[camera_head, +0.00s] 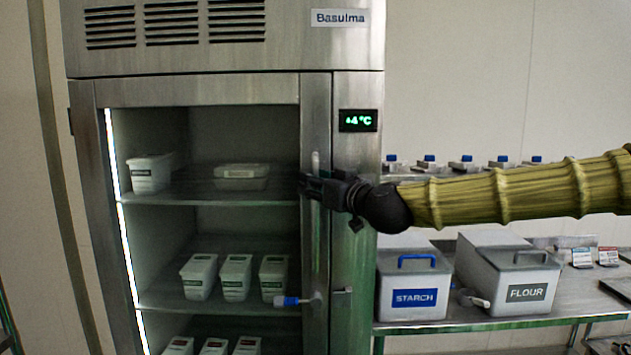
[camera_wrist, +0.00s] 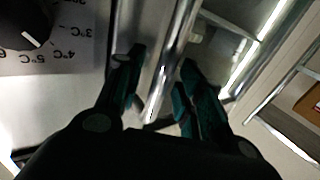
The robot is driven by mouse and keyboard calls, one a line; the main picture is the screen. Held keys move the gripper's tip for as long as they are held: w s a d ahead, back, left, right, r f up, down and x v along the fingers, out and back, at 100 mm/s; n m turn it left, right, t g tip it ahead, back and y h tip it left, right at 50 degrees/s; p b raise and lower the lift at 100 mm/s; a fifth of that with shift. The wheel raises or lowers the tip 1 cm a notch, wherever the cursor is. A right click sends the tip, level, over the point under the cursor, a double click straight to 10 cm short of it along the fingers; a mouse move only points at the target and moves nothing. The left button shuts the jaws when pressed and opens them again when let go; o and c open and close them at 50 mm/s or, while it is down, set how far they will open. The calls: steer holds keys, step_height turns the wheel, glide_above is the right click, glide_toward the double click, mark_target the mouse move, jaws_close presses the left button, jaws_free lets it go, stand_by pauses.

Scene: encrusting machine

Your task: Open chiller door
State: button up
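The steel chiller (camera_head: 352,90) stands at left-centre in the head view. Its door (camera_head: 200,92) has a wide window showing lit shelves and looks closed. The upright metal handle (camera_head: 315,162) is on the door's right side, partly hidden by my gripper (camera_head: 313,186). In the wrist view the handle bar (camera_wrist: 176,50) runs between the two dark green fingers of my gripper (camera_wrist: 159,62). The fingers are apart, one on each side of the bar, with gaps visible. I cannot tell whether either finger touches it.
A blue-tipped lever (camera_head: 290,300) sits low on the door's right side. Right of the chiller, a steel table (camera_head: 480,322) holds a starch bin (camera_head: 414,280) and a flour bin (camera_head: 508,272). Several white tubs (camera_head: 236,277) stand inside the chiller.

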steer(key=shift+w+a, duration=0.1)
jaws_close()
stand_by(0.4)
